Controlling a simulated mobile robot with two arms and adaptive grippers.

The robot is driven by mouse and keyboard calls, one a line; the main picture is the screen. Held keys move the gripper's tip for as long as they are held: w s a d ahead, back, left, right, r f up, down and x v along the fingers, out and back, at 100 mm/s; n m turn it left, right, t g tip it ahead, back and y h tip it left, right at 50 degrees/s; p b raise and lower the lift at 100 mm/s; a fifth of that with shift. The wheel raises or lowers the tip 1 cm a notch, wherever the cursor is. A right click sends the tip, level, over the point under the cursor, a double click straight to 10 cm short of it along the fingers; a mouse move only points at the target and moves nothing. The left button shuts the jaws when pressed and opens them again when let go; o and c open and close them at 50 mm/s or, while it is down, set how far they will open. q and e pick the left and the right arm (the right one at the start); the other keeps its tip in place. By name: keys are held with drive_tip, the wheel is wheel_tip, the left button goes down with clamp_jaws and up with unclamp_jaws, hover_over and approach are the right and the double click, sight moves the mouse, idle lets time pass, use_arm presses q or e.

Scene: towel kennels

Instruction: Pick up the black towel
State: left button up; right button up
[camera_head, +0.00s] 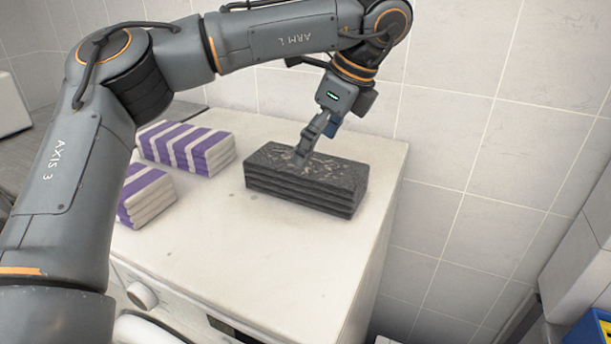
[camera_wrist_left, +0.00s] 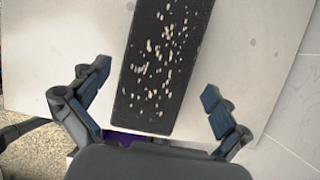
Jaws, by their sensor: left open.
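The black towel (camera_head: 305,182) is a folded, layered dark block with pale flecks on its top. It lies on the right part of a white cabinet top. My left gripper (camera_head: 308,150) comes down from above over the towel in the head view. In the left wrist view the towel (camera_wrist_left: 163,65) lies between the spread fingers of the left gripper (camera_wrist_left: 155,98), with a gap on each side. The left gripper is open and holds nothing. My right gripper is not in view.
The white cabinet top (camera_head: 240,250) is clear in front of the towel. Two folded purple-and-white striped towels lie to the left, one farther back (camera_head: 187,148) and one nearer (camera_head: 147,196). A tiled wall (camera_head: 470,130) stands close behind. A blue crate (camera_head: 590,328) shows at lower right.

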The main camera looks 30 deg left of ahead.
use_arm(q)
drive_tip(key=shift+a+f+p, duration=0.15)
drive_tip(key=shift+f+p, duration=0.15)
drive_tip(key=p+x, duration=0.2)
drive_tip(key=x, duration=0.1)
drive_tip(key=shift+s+a+f, duration=0.1)
drive_tip(key=shift+a+f, duration=0.05)
drive_tip(key=shift+f, duration=0.05)
drive_tip(key=shift+a+f, duration=0.2)
drive_tip(key=shift+f, duration=0.25)
drive_tip(key=shift+d, duration=0.1)
drive_tip(key=shift+c, duration=0.4)
drive_tip(key=c, duration=1)
drive_tip(key=shift+o, duration=0.2)
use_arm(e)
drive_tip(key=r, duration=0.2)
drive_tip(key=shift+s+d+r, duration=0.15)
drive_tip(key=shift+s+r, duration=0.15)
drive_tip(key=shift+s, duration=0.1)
use_arm(q)
drive_tip(key=shift+r, duration=0.1)
